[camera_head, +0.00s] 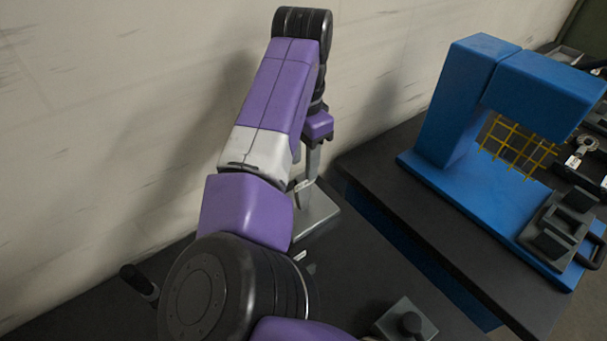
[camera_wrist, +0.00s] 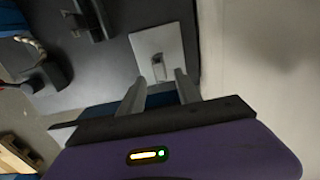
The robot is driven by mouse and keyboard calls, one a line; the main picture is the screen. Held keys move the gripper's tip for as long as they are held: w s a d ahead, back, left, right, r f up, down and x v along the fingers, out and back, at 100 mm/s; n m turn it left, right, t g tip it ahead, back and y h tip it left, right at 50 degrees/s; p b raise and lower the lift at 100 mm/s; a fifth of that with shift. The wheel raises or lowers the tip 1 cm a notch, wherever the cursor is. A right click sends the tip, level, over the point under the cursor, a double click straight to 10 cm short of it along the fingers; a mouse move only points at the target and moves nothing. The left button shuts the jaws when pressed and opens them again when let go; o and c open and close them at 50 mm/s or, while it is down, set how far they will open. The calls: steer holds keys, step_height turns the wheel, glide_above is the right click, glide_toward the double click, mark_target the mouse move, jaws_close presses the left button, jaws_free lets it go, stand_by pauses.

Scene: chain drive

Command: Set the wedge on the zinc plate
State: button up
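The zinc plate (camera_head: 322,212) is a flat light-grey square on the dark worktop by the wall. It also shows in the wrist view (camera_wrist: 172,38). A small pale piece, which looks like the wedge (camera_wrist: 158,68), is on or just above the plate, toward its near edge in the wrist view. My gripper (camera_wrist: 158,82) points down at the plate. Its two fingers are apart, one on each side of the small piece, with visible gaps. In the head view my gripper (camera_head: 308,178) is partly hidden by my arm, and contact cannot be told.
A blue press-like frame (camera_head: 478,95) with a yellow grid (camera_head: 518,146) stands on the right bench, with a dark clamp (camera_head: 562,225) on its base. A grey block with a black knob (camera_head: 408,323) is at the front. The wall is close behind the plate.

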step_height(320, 180, up, 7)
stand_by(0.3)
steer(key=shift+s, duration=0.1)
stand_by(0.4)
